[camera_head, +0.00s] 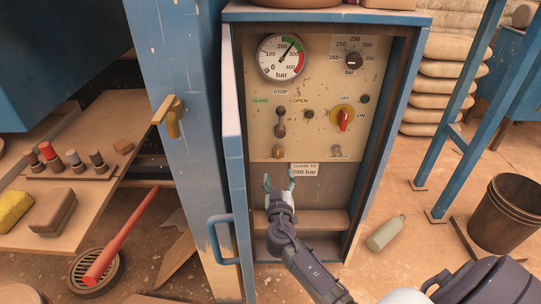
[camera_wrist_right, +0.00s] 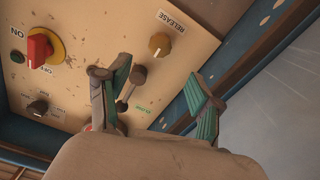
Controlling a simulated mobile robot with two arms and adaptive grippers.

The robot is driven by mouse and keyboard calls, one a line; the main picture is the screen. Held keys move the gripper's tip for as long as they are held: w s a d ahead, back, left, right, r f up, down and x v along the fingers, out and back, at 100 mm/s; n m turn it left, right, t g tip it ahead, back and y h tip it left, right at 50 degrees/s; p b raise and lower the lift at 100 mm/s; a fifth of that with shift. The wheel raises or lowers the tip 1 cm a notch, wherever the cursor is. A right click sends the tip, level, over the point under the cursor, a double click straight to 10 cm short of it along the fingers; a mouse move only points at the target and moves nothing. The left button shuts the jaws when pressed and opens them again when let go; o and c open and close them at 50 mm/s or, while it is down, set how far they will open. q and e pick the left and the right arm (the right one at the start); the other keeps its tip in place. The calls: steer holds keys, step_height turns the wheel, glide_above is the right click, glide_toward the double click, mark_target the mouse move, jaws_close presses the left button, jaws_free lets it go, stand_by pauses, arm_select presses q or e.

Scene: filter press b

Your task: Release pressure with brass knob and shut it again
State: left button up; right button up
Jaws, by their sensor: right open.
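The brass knob (camera_head: 277,152) sits low on the beige panel, below the CLOSE/OPEN lever (camera_head: 280,120). In the right wrist view the brass knob (camera_wrist_right: 159,44) shows clearly beside its RELEASE label (camera_wrist_right: 171,22). My right gripper (camera_head: 279,178) is open and empty, just below the knob in the head view. In the right wrist view its fingers (camera_wrist_right: 157,76) are spread, apart from the knob, which appears beyond the gap between the tips. The pressure gauge (camera_head: 281,58) needle points to the upper right. My left gripper is not in view.
A red switch (camera_head: 344,119) and a black dial (camera_head: 352,61) are on the panel. The cabinet's open door (camera_head: 232,150) edges the left side. A brass handle (camera_head: 171,115) is on the blue post. A shelf (camera_head: 310,219) lies under the panel.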

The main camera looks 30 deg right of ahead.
mark_target(278, 156)
steer(key=x, duration=1)
steer(key=shift+f+b, duration=0.1)
steer(key=shift+b, duration=0.25)
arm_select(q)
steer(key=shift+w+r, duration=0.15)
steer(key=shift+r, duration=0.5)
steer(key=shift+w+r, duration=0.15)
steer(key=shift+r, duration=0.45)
arm_select(e)
steer(key=shift+x, duration=0.75)
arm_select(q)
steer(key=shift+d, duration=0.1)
arm_select(e)
steer(key=shift+c, duration=0.2)
steer(key=c, duration=1.1)
